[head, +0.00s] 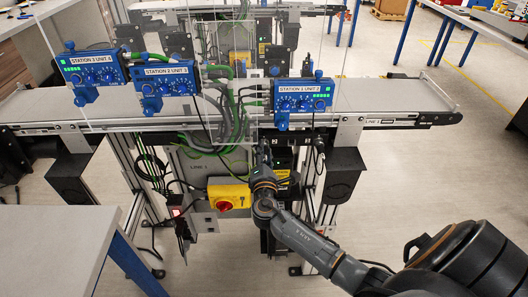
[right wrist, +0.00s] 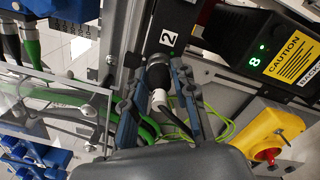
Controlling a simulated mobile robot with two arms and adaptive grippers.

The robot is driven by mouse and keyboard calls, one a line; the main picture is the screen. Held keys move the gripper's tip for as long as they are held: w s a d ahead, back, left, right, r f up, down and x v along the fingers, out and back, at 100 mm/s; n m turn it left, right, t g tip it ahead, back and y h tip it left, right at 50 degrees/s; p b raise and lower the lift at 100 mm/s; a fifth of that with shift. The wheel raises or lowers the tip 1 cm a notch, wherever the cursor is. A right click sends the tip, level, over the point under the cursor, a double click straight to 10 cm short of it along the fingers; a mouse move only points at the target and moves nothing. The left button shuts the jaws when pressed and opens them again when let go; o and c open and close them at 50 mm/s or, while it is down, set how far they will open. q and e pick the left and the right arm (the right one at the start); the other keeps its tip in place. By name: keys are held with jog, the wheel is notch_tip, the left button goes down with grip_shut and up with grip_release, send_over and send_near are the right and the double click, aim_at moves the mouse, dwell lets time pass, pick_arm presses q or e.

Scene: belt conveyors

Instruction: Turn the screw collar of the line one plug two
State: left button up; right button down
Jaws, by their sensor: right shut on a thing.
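My right gripper (head: 263,160) reaches up to the front of line one, under the conveyor edge. In the right wrist view my right gripper (right wrist: 157,92) has its two fingers on either side of a plug (right wrist: 158,76), a dark connector with a pale band and a dark cable. It is shut on this plug, near the collar; the exact contact is partly hidden by the fingers. A white label reading 2 (right wrist: 168,38) is just above the plug. In the head view the plug is too small and covered to tell. My left gripper is not in view.
A yellow box with a red rotary switch (head: 229,195) is close left of my right arm; it also shows in the wrist view (right wrist: 268,135). A black unit with a caution label (right wrist: 293,55) and green cables (right wrist: 70,97) are near the fingers. Blue station units (head: 303,96) sit above.

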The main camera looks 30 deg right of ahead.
jog(key=c, duration=1)
grip_release()
jog(key=shift+c, duration=0.2)
jog(key=shift+s, duration=0.1)
jog(key=v, duration=1.2)
jog(key=shift+f, duration=0.1)
jog(key=s+a+f+m+g+y, duration=0.1)
jog(key=s+f+m+g+y, duration=0.25)
jog(key=f, duration=1.25)
jog(key=s+a+f+m+g+y, duration=0.15)
jog(key=s+f+g, duration=0.4)
jog(key=f, duration=1.05)
jog(key=s+a+f+m+g+y, duration=0.1)
jog(key=s+f+m, duration=0.2)
jog(key=s+f, duration=0.3)
jog(key=s+a+f+m+g+y, duration=0.2)
jog(key=s+f+m, duration=0.2)
jog(key=s, duration=1.1)
jog(key=s+a+f+m+g+y, duration=0.1)
jog(key=s+f+m, duration=0.3)
jog(key=s+f, duration=0.4)
jog(key=s+g, duration=0.1)
jog(key=s, duration=0.2)
jog(key=shift+s+a+y, duration=0.3)
